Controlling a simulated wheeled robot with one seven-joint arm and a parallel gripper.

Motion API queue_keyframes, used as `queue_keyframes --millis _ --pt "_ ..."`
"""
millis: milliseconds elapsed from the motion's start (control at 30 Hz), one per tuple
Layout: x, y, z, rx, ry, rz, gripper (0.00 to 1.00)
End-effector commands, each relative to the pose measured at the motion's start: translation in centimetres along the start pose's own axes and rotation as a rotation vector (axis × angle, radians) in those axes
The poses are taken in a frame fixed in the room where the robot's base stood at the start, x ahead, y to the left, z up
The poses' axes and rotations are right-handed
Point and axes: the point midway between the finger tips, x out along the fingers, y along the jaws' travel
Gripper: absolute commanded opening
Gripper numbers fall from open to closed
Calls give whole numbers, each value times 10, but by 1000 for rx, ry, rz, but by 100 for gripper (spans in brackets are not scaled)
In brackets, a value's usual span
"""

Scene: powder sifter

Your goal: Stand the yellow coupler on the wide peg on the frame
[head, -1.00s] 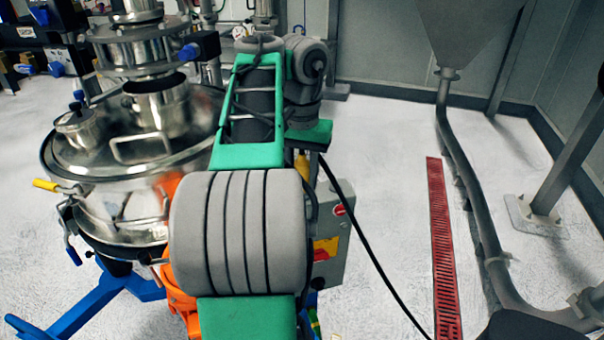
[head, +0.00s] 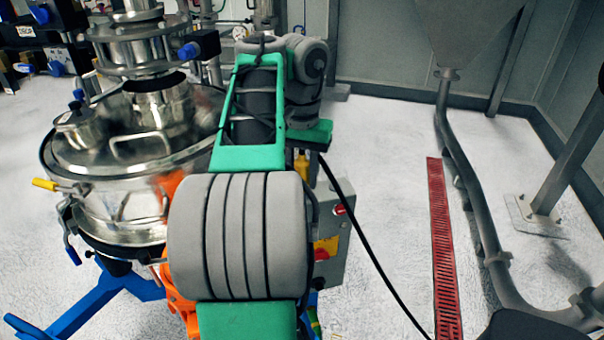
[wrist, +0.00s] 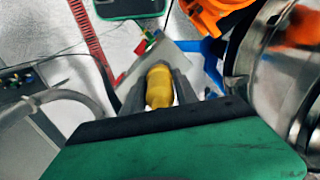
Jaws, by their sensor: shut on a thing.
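My gripper (wrist: 160,78) is shut on the yellow coupler (wrist: 160,88), which sits between its two dark fingers in the wrist view. The coupler is held above the floor, near a grey box-like surface. In the head view, a small yellow piece (head: 301,165) shows just below the green end of my arm; it looks like the same coupler, but the fingers are hidden there. The blue frame (head: 85,307) stands under the steel sifter at the left. I cannot make out the wide peg in either view; my arm covers part of that area.
The steel sifter (head: 110,215) stands close at the left, with a yellow-tipped handle (head: 45,184) sticking out. A grey control box (head: 333,250) with a red button is behind my arm. A black cable hangs to its right.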

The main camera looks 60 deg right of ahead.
Motion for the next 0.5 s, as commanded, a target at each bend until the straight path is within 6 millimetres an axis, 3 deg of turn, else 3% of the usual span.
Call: queue_keyframes --millis 500 --pt "8 0 0 0 1 0 0"
